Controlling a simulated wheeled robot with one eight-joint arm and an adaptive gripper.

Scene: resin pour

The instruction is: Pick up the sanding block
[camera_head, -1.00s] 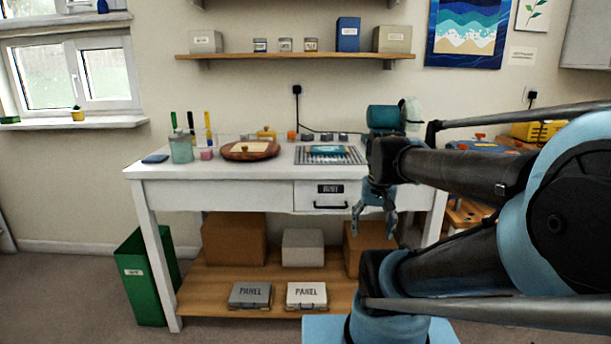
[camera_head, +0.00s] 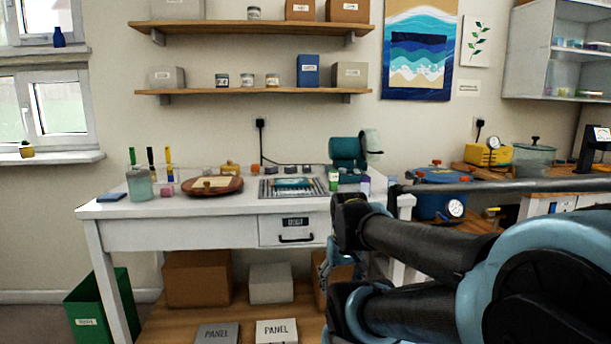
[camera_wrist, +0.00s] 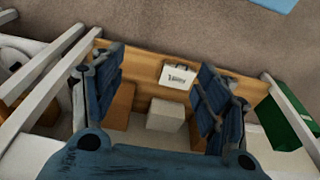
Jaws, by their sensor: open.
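I cannot tell for sure which object is the sanding block. Small blocks on the white workbench (camera_head: 225,209) include a flat blue one (camera_head: 111,197) at the left front, a pink one (camera_head: 167,189) beside the glass jar, and a yellow one (camera_head: 229,168) at the back. My gripper (camera_head: 343,265) hangs low in front of the bench's right side, partly hidden by my arm. In the wrist view, its two blue fingers (camera_wrist: 158,68) are spread with nothing between them. The wrist view looks down on the lower shelf, not on the bench top.
A round wooden board (camera_head: 228,188), a glass jar (camera_head: 140,184) and a metal grid (camera_head: 265,188) stand on the bench. A teal machine (camera_head: 347,152) is at the back right. A green bin (camera_head: 88,318) stands left. Boxes and panels fill the lower shelf (camera_wrist: 145,67).

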